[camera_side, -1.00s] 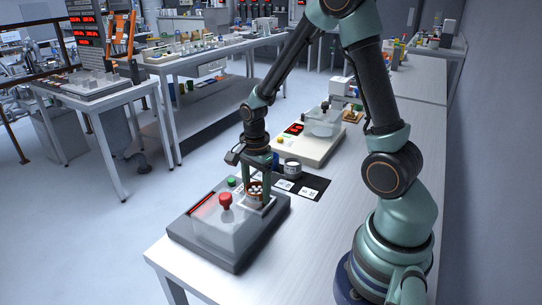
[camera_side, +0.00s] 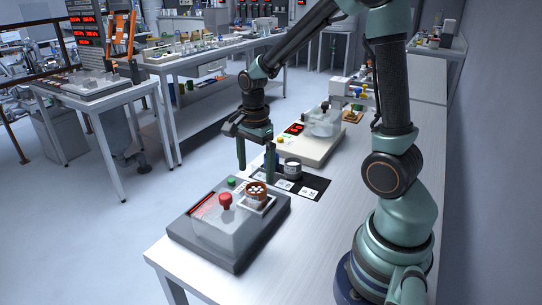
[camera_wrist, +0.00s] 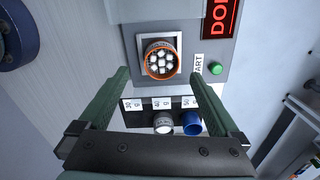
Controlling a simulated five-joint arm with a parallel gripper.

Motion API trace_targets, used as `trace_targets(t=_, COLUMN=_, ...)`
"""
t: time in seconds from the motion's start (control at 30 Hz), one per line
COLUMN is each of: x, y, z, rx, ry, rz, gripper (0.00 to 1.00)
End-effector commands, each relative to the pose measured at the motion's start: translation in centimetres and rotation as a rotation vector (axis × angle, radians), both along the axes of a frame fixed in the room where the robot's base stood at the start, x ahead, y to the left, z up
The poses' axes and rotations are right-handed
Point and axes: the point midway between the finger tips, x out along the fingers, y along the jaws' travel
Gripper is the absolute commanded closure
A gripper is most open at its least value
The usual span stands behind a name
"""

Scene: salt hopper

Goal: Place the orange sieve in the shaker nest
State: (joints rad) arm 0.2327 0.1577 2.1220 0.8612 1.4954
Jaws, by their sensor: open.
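The orange sieve (camera_side: 257,190), an orange-rimmed cup with white pieces in it, sits in the pale square shaker nest (camera_side: 270,206) on the grey shaker. In the wrist view the sieve (camera_wrist: 162,60) lies within the nest's square frame (camera_wrist: 178,36) and looks level. My gripper (camera_side: 255,172) is open and empty, above and behind the sieve, with its fingers apart from it. The fingers also show wide apart in the wrist view (camera_wrist: 156,76). The sieve's lower part is hidden inside the nest.
The shaker (camera_side: 220,235) has a red knob (camera_side: 225,200) and a green button (camera_side: 232,182). A black labelled mat (camera_side: 312,184) holds a white-topped cup (camera_side: 292,168) and a blue cup (camera_wrist: 192,124). A cream machine (camera_side: 312,145) stands behind. The table is clear at right.

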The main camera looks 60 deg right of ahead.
Motion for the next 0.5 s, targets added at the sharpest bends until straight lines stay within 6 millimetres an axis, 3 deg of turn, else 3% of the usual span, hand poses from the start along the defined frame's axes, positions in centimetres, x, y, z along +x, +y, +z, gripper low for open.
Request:
trace_targets(t=0.2, x=0.1, y=0.0, z=3.8, rx=-0.001, ry=-0.004, rz=0.000, gripper=0.02)
trace_targets(t=0.4, x=0.0, y=0.1, z=5.3, rx=-0.002, ry=-0.007, rz=0.016, gripper=0.02)
trace_targets(t=0.5, x=-0.2, y=0.7, z=6.2, rx=-0.010, ry=-0.035, rz=0.112, gripper=0.02)
